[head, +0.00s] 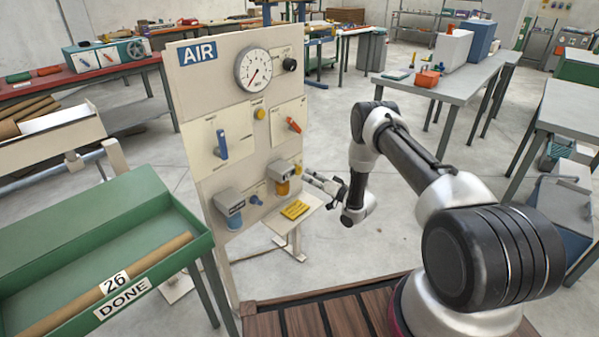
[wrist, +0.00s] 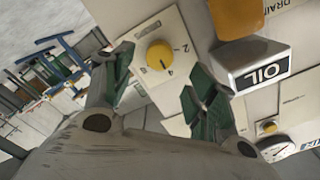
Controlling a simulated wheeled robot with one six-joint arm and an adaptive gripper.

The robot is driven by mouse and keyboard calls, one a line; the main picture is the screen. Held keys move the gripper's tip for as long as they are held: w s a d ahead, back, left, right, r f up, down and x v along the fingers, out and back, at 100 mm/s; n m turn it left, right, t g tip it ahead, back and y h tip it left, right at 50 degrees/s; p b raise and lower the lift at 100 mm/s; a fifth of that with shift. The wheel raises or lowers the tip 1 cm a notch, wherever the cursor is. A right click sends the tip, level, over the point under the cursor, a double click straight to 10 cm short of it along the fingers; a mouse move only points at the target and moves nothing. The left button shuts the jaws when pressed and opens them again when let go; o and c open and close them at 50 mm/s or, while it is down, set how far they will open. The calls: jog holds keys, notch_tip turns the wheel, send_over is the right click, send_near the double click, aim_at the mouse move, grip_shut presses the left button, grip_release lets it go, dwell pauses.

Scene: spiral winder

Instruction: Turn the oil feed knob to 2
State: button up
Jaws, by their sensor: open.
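The yellow oil feed knob (wrist: 160,56) sits on a pale plate (wrist: 140,18) with a printed scale, and the figures 2 and 4 show beside it. A small mark on the knob seems to lie toward the 4, but it is too small to be sure. In the head view the knob (head: 298,169) is at the panel's right edge, partly hidden by my gripper (head: 318,180). In the wrist view my gripper (wrist: 158,72) is open, its green-padded fingers either side of the knob. I cannot tell if they touch it.
The grey OIL unit (wrist: 245,62) with an amber bowl (wrist: 238,16) stands close by the right finger. The AIR panel (head: 240,130) carries a gauge (head: 253,69), a blue lever (head: 221,145) and an orange lever (head: 294,125). A yellow block (head: 295,209) lies on a shelf below.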

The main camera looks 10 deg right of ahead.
aim_at(299, 171)
jog(key=x, duration=0.7)
jog(key=c, duration=1)
